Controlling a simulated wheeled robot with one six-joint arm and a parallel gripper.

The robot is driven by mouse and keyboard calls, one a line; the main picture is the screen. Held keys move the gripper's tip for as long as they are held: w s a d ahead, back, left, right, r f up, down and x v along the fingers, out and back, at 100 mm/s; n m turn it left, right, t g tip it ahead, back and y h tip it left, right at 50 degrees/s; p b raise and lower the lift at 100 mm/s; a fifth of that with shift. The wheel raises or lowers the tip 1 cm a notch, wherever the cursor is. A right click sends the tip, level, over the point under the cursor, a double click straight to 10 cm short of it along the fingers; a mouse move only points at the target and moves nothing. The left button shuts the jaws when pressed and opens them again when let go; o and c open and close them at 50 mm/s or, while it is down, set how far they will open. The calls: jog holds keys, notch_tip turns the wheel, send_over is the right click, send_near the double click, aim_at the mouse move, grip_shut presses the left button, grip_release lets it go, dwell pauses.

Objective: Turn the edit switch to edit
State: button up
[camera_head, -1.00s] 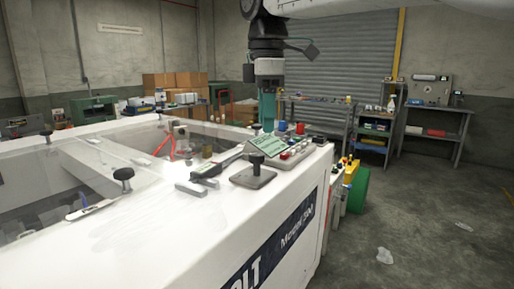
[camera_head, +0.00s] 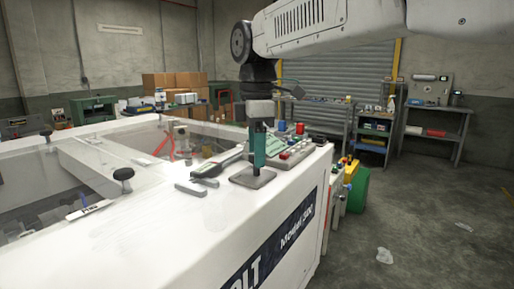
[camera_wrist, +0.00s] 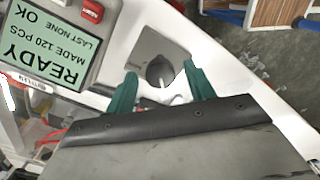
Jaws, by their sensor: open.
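A black knob (camera_wrist: 160,72) on a square grey plate (camera_wrist: 150,43) shows between my fingertips in the wrist view. In the head view the plate (camera_head: 246,178) lies on the white machine top, and my gripper mostly hides the knob. No edit label is legible, so I cannot confirm this is the edit switch. My gripper (camera_wrist: 164,84), with two teal fingers, is open, one finger to each side of the knob; contact cannot be told. In the head view my gripper (camera_head: 258,165) points down over the plate. A display (camera_wrist: 50,40) reads READY.
A panel with red and blue buttons (camera_head: 299,129) stands just behind the gripper. A dark hand-held device (camera_head: 207,170) and a grey bar (camera_head: 190,188) lie to the left. Another black knob (camera_head: 123,174) stands farther left. The machine's front right top is clear.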

jog(key=c, duration=1)
jog(key=shift+m, duration=0.3)
jog(key=m, duration=0.3)
jog(key=shift+m, duration=0.3)
jog(key=m, duration=1.3)
jog(key=shift+m, duration=0.3)
jog(key=o, duration=1)
